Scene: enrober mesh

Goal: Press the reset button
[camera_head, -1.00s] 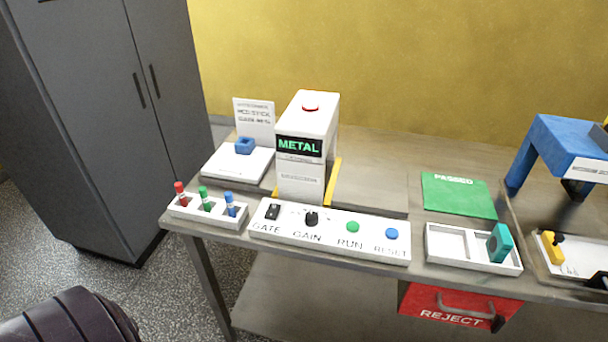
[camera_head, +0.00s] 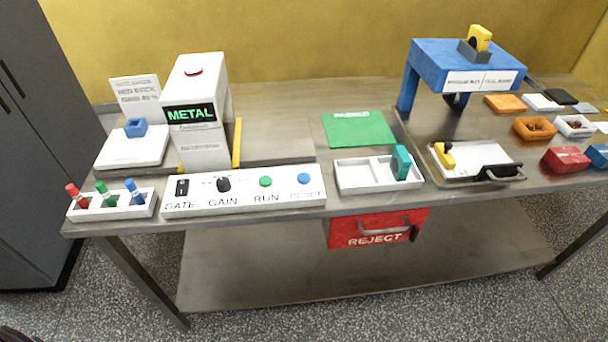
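The reset button (camera_head: 304,178) is a round blue button at the right end of a white control panel (camera_head: 245,202), above the printed word RESET. The panel also carries a black GATE switch (camera_head: 182,187), a black GAIN knob (camera_head: 224,185) and a green RUN button (camera_head: 265,181). Behind it stands the white metal detector (camera_head: 203,143), with a dark display reading METAL in green and a red lamp on top. Neither of my grippers is in the head view.
A tray with red, green and blue sticks (camera_head: 111,208) is left of the panel. A white two-part tray (camera_head: 350,182) with a teal block (camera_head: 401,162) is right of it. A red REJECT drawer (camera_head: 376,228) hangs below the table edge. A blue stand (camera_head: 466,70) is farther right.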

